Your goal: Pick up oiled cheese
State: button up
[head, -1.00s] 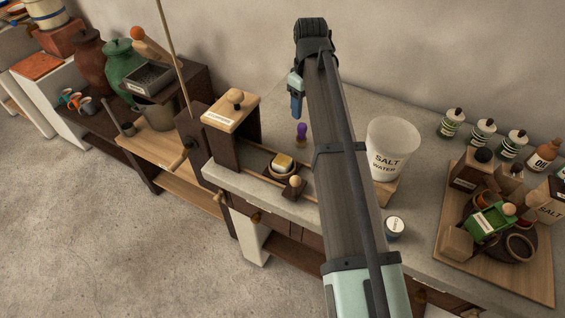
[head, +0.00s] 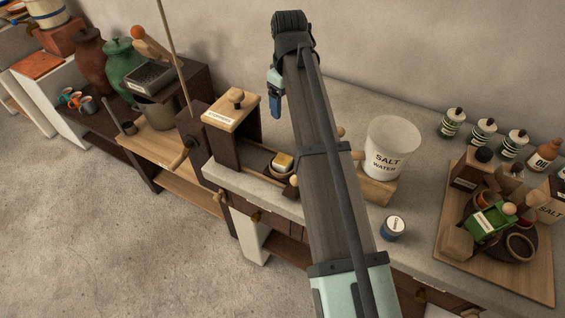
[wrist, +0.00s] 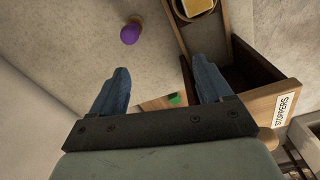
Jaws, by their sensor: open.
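The cheese (head: 283,160) is a yellow block sitting in a dark round dish (head: 276,171) on the wooden press-like stand, in front of my arm in the head view. In the wrist view the cheese (wrist: 199,5) is cut off by the top edge, beyond and to the right of my fingers. My gripper (head: 275,104) hangs over the counter, behind the cheese towards the wall. In the wrist view my gripper (wrist: 160,86) has its two blue fingers wide apart with nothing held between them.
A wooden box labelled "STOPPERS" (wrist: 286,108) is close by my right finger in the wrist view. A purple knobbed object (wrist: 130,33) stands on the counter. A salt water bucket (head: 390,150) and a small labelled jar (head: 393,228) are right of my arm.

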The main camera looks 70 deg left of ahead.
jog(key=s+d+r, duration=0.1)
jog(key=s+d, duration=0.2)
jog(key=m, duration=1.5)
send_over(282, 161)
jog(key=shift+a+f, duration=0.15)
jog(key=shift+f, duration=6.7)
jog(key=shift+c, duration=0.4)
jog(key=c, duration=1.1)
